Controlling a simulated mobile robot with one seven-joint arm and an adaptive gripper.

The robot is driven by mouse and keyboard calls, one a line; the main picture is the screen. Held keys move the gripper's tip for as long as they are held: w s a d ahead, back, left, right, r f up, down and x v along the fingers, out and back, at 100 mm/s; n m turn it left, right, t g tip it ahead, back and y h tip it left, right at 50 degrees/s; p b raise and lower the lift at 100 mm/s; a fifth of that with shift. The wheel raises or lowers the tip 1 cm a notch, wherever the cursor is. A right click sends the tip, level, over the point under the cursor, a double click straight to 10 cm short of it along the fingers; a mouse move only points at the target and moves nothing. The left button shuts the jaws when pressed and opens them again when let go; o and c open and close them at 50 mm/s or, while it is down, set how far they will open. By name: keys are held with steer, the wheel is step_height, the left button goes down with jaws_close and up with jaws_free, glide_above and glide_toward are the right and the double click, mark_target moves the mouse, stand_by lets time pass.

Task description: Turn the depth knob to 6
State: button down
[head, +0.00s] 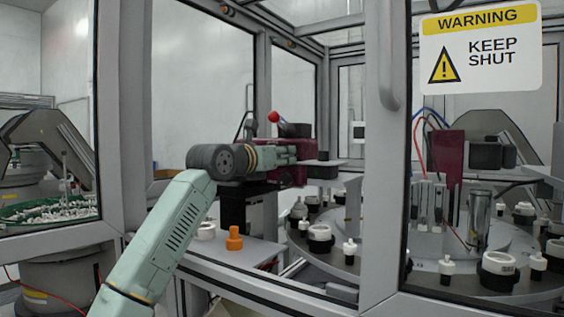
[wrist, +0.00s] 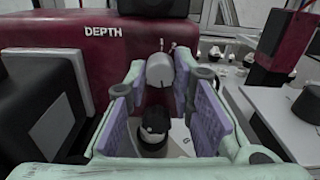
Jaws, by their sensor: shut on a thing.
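The maroon housing with the word DEPTH (wrist: 103,31) fills the upper left of the wrist view. A pale plate (wrist: 183,141) beside the knob bears one mark like a 6 or G; the knob's pointer cannot be made out. A grey rounded piece (wrist: 160,70) shows beyond. In the head view, the maroon unit (head: 290,178) is partly behind my arm.
A rotary table (head: 345,255) with several black-and-white parts (head: 320,238) lies to the right. An orange piece (head: 234,238) sits on the near ledge. Frame posts (head: 380,150) and a glazed door with a warning sign (head: 480,47) stand close to my arm.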

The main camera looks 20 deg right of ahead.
steer(key=shift+n+b, duration=0.45)
steer(key=shift+n, duration=1.15)
steer(key=c, duration=1.4)
jaws_free()
steer(key=shift+o, duration=0.2)
steer(key=v, duration=1.2)
